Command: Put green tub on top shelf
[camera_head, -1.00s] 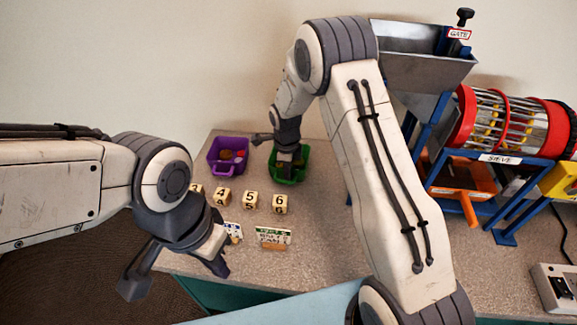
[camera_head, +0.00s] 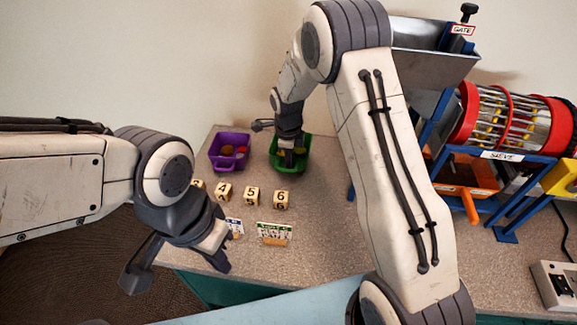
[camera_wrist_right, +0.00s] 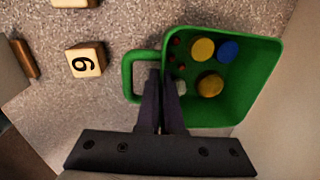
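The green tub (camera_head: 303,163) stands on the speckled counter near the wall, holding several small round pieces. In the right wrist view the tub (camera_wrist_right: 262,85) has a loop handle (camera_wrist_right: 128,77) on its left side. My right gripper (camera_head: 290,158) points down at the tub. In the right wrist view its fingers (camera_wrist_right: 160,88) are close together, one on each side of the tub's wall beside the handle, and look shut on it. My left gripper (camera_head: 176,272) is open and empty, near the counter's front left edge. No top shelf shows in these views.
A purple tub (camera_head: 215,152) with pieces stands left of the green one. Several number cubes (camera_head: 252,195) and small cards (camera_head: 274,231) lie in front. The sieve machine (camera_head: 500,155) with a hopper (camera_head: 430,65) and orange drawer (camera_head: 463,176) fills the right. A switch box (camera_head: 556,282) is front right.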

